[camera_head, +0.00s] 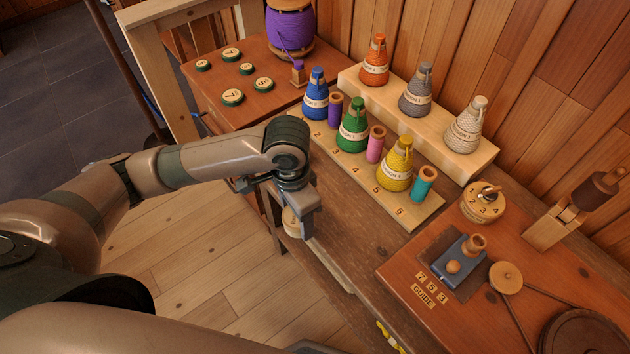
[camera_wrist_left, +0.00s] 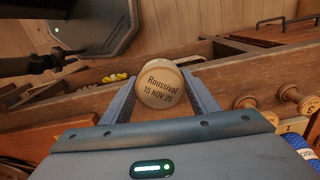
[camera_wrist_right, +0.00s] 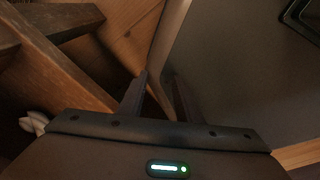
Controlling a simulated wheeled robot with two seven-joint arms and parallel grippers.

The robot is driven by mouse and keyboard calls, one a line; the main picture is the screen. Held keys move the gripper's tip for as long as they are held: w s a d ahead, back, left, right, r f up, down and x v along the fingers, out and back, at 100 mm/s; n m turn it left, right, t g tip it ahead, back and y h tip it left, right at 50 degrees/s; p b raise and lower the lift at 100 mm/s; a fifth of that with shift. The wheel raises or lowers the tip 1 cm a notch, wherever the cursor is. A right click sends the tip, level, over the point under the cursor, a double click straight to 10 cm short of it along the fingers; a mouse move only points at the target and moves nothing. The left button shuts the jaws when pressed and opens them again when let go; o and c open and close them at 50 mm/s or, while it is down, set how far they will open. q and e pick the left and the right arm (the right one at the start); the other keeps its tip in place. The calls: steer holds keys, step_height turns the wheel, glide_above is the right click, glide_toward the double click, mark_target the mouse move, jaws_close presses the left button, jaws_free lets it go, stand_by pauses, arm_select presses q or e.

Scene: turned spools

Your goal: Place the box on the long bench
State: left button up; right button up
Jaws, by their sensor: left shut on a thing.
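A small round pale wooden box (camera_head: 292,222) is held in my left gripper (camera_head: 300,218). In the left wrist view the box's lid (camera_wrist_left: 160,84) reads "Roussival 15 NOV 25", and both fingers press on its sides. In the head view it hangs at the near edge of the long brown bench (camera_head: 345,225); whether it touches anything there I cannot tell. My right gripper (camera_wrist_right: 158,85) shows only in its own wrist view, its fingers apart with nothing between them.
A numbered rack (camera_head: 352,175) with coloured cones and small spools stands along the bench's back. A left table holds numbered discs (camera_head: 232,97) and a purple spool (camera_head: 290,30). A right board holds a blue block (camera_head: 458,262). Bare bench lies before the rack.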

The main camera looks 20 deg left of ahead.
arm_select(q)
steer(key=d+r+m+p, duration=0.1)
steer(key=d+r+m, duration=0.2)
steer(key=m, duration=1.1)
steer(key=d+r+m, duration=0.4)
steer(key=d+m, duration=0.4)
steer(key=m, duration=0.6)
steer(key=shift+w+d+p, duration=0.25)
steer(key=shift+w+p, duration=0.1)
steer(key=shift+w, duration=0.05)
arm_select(e)
steer(key=shift+s+d+r+g, duration=0.15)
steer(key=shift+s+d+r, duration=0.15)
steer(key=shift+s, duration=0.2)
steer(key=shift+s+d+r+g, duration=0.15)
steer(key=shift+s+r, duration=0.2)
steer(key=shift+s, duration=0.15)
